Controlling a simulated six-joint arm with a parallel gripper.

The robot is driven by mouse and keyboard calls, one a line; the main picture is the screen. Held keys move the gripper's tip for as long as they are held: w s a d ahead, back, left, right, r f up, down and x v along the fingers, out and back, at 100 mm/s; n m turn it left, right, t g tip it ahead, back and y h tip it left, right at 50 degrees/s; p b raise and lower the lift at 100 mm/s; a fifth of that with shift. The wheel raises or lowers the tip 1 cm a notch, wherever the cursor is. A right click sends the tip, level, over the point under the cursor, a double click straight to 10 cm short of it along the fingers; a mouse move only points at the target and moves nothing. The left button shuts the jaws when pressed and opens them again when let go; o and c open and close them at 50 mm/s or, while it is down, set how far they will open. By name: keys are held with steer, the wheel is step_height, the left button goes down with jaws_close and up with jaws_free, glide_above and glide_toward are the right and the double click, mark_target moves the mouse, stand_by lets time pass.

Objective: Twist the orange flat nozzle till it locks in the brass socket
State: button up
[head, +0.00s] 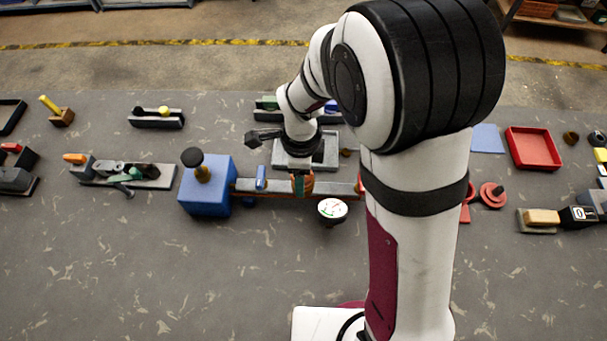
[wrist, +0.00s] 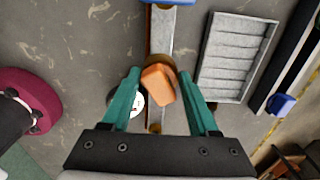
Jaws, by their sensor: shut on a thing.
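The orange flat nozzle (wrist: 159,86) sits in the middle of the wrist view, between the two green fingers of my gripper (wrist: 160,72). My gripper is shut on it. Its flat body lies slightly skewed to the bar under it. The brown brass socket (wrist: 161,60) shows only as a rim around the nozzle's far end; the rest is hidden. In the head view my gripper (head: 301,184) points down at the bar, and a bit of orange shows beside its fingers. How far the nozzle is turned in the socket cannot be seen.
The bar (head: 268,187) runs right from a blue box (head: 205,186) with a black knob. A white dial gauge (head: 332,209) stands just in front of the socket. A grey ribbed tray (head: 325,157) lies behind. The front of the table is clear at left.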

steer(key=shift+d+m, duration=0.25)
steer(key=shift+m, duration=0.15)
steer(key=m, duration=0.4)
steer(key=shift+d, duration=0.15)
steer(key=shift+m, duration=0.8)
steer(key=shift+w, duration=0.15)
steer(key=m, duration=0.2)
steer(key=shift+w+a+m, duration=0.1)
steer(key=shift+a+m, duration=0.1)
steer(key=shift+m, duration=0.2)
steer(key=o, duration=1.1)
steer(key=shift+c, duration=0.2)
steer(key=o, duration=0.3)
steer(key=shift+o, duration=0.2)
steer(key=shift+s, duration=0.2)
steer(key=shift+r, duration=0.1)
